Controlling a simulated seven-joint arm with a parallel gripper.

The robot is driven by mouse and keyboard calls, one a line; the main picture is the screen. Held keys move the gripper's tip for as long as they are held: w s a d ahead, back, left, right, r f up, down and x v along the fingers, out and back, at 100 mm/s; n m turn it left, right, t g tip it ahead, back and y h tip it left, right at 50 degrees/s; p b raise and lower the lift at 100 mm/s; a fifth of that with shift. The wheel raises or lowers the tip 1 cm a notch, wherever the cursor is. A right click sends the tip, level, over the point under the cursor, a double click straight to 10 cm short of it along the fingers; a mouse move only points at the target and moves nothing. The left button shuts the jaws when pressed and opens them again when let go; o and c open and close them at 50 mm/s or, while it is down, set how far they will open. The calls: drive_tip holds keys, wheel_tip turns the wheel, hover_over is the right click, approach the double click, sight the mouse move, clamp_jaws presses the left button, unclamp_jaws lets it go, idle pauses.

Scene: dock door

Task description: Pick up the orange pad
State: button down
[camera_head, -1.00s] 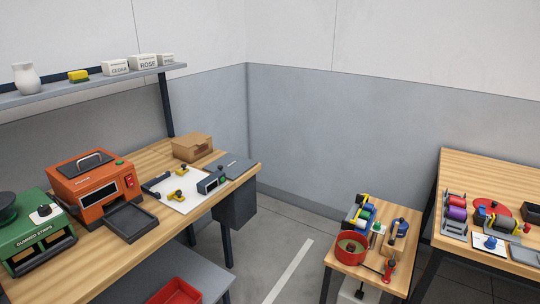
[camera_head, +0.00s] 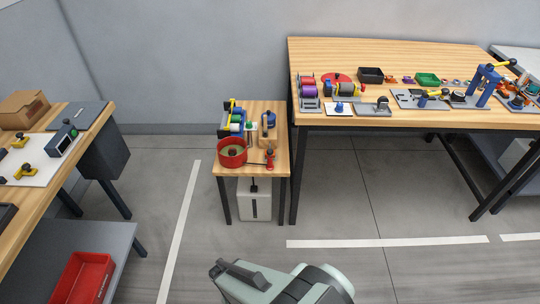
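I cannot pick out the orange pad with certainty. A small orange item (camera_head: 392,79) lies on the large wooden bench (camera_head: 350,53) at the right, between a black tray and a green tray; it is too small to tell what it is. Other small coloured items lie to the right of the green tray. Part of my pale green-grey arm (camera_head: 315,287) shows at the bottom edge, well short of the benches. My gripper's fingers are not visible.
The black tray (camera_head: 371,75), green tray (camera_head: 428,79), red disc (camera_head: 337,77) and blue clamp-like tool (camera_head: 483,86) crowd the bench. Open floor (camera_head: 350,205) lies ahead. A left workbench holds a cardboard box (camera_head: 23,109).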

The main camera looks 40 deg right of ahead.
idle(0.3)
drive_tip(key=c, duration=0.5)
unclamp_jaws()
drive_tip(key=shift+d, duration=0.1)
